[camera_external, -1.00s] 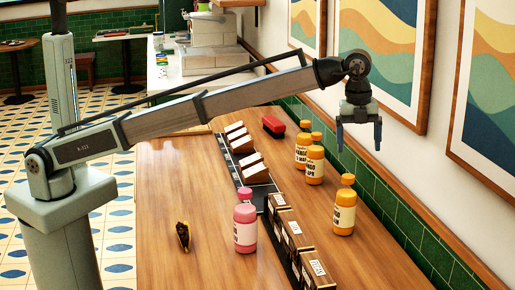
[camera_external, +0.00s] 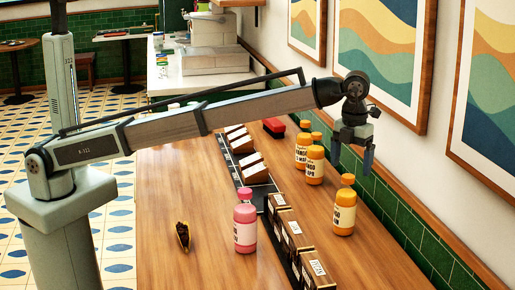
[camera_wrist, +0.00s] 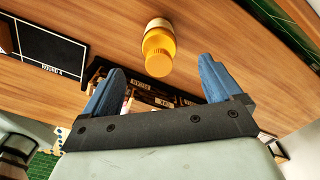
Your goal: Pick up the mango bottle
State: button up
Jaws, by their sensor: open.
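Orange mango bottles with orange caps and pale labels stand upright along the wall side of the counter. One mango bottle (camera_external: 344,217) stands nearer the camera, apart from a group with a front mango bottle (camera_external: 315,168) and others behind it. My gripper (camera_external: 352,164) is open and empty, above the counter near the lone bottle and to the right of the group. In the wrist view one orange bottle (camera_wrist: 158,46) shows cap-first, ahead of the gap between my two blue fingers (camera_wrist: 162,68). I cannot tell for certain which bottle it is.
Pink bottles (camera_external: 245,228) stand beside a row of dark wooden boxes (camera_external: 291,232) along the middle of the counter (camera_external: 190,190). A small dark item (camera_external: 183,235) lies at the left. A red object (camera_external: 273,126) lies farther back. The tiled wall (camera_external: 425,245) borders the right side.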

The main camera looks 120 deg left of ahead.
aim_at(347, 189)
notch_tip(347, 189, down, 3)
jog(key=shift+f, duration=0.1)
jog(key=shift+s+d+f, duration=0.1)
jog(key=shift+d+f, duration=0.05)
jog(key=shift+f, duration=1.15)
jog(key=shift+s+d+f, duration=0.1)
jog(key=shift+f, duration=1.15)
jog(key=shift+c, duration=0.3)
grip_shut()
